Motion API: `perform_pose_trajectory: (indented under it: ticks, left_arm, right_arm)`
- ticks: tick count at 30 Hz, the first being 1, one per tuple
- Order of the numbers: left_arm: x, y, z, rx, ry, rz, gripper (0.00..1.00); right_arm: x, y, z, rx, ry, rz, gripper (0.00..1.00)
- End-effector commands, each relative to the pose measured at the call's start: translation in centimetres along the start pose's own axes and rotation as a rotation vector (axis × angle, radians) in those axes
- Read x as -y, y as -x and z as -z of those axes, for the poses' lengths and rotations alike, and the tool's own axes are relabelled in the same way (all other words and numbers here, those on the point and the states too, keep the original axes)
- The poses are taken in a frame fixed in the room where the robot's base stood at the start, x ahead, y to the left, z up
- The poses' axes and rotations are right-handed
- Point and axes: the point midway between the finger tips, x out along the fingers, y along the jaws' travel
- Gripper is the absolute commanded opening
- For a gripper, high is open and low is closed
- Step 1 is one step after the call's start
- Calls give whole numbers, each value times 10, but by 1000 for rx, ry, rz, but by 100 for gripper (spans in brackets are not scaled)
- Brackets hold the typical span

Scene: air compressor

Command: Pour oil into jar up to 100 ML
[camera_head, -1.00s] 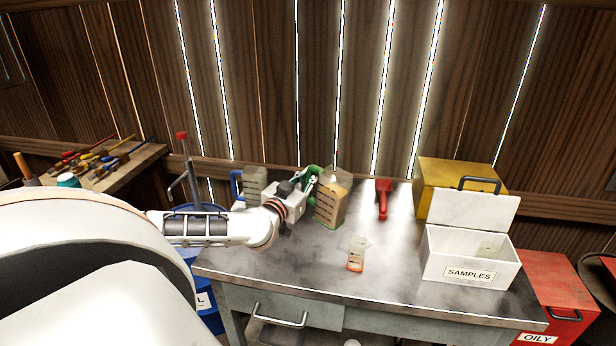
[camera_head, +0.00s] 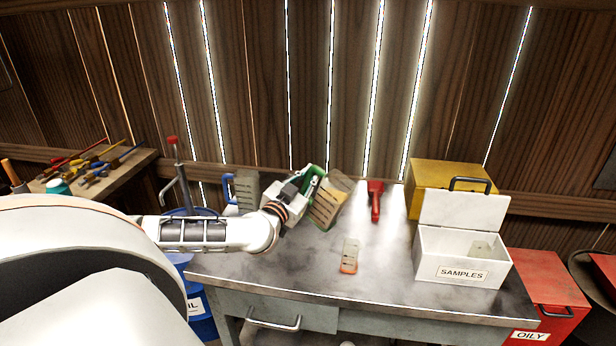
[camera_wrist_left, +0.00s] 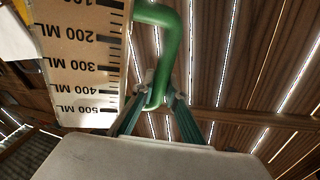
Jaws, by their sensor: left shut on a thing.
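The measuring jug with the green handle (camera_head: 328,204) is above the back middle of the workbench, tilted with its top leaning right. My left gripper (camera_head: 308,188) is shut on its green handle. In the left wrist view, the jug (camera_wrist_left: 82,60) shows marks from 100 to 500 ML, and the gripper fingers (camera_wrist_left: 155,92) close around the green handle (camera_wrist_left: 172,50). A small clear jar with an orange end (camera_head: 349,257) is on the bench, nearer the front and right of the jug, apart from it. No oil stream is visible. My right gripper is out of view.
A blue-handled jug (camera_head: 246,188) stands behind my left arm. A red tool (camera_head: 375,202) lies right of the held jug. The open white SAMPLES box (camera_head: 432,268) holds a clear item. A yellow box (camera_head: 430,182) stands behind it. The front middle bench is clear.

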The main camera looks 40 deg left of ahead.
Motion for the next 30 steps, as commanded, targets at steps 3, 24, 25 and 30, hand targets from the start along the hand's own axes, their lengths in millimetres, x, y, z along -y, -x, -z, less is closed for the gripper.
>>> perform_pose_trajectory:
  ticks: [3, 24, 25, 30]
  left_arm:
    - [0, -1, 8, -20, -74, 2, 0]
    - [-8, 1, 24, -86, -419, 3, 0]
    - [-8, 1, 24, -86, -419, 3, 0]
    - [-8, 1, 24, -86, -418, 3, 0]
  right_arm:
    - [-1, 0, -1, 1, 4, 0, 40]
    - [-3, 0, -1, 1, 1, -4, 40]
    - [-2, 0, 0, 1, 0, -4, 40]
    - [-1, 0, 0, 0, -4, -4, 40]
